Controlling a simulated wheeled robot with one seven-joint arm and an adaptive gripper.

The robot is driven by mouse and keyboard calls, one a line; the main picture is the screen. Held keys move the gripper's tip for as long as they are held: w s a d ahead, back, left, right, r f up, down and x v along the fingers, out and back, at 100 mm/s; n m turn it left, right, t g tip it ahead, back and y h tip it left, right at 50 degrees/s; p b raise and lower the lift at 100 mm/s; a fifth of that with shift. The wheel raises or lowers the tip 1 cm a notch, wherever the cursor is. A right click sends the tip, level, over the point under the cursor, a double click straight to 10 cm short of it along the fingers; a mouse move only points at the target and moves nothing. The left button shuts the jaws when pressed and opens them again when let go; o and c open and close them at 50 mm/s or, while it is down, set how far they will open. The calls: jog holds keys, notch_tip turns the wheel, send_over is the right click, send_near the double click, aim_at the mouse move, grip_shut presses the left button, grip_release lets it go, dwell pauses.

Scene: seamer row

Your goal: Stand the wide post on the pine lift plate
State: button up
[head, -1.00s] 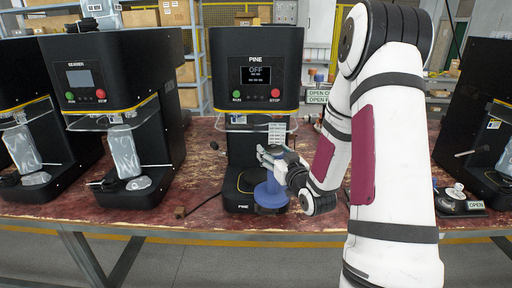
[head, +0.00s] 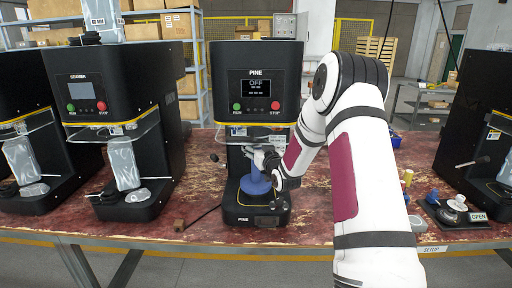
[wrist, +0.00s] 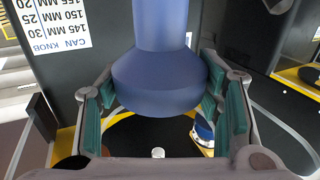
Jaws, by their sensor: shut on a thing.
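The blue wide post (head: 256,184) has a broad round foot and a narrower column. In the head view it is upright in the bay of the black machine marked PINE, over the base. My gripper (head: 266,157) is shut on it, coming in from the right. The wrist view shows the post (wrist: 165,75) between the green finger pads. The dark pine lift plate (wrist: 135,138), with yellow edging around it, shows past the foot; in the head view the post covers much of it. I cannot tell whether the foot touches the plate.
The PINE machine's screen (head: 256,88) reads OFF, above a clear guard (head: 235,135). A similar machine (head: 112,120) stands left and another black one (head: 490,130) right. A black-knobbed item (head: 455,205) lies by the OPEN sign. The red bench (head: 330,225) is clear in front.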

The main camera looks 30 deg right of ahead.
jog(key=shift+f, duration=0.2)
jog(key=shift+f, duration=0.25)
jog(key=o, duration=1.9)
jog(key=shift+r, duration=0.1)
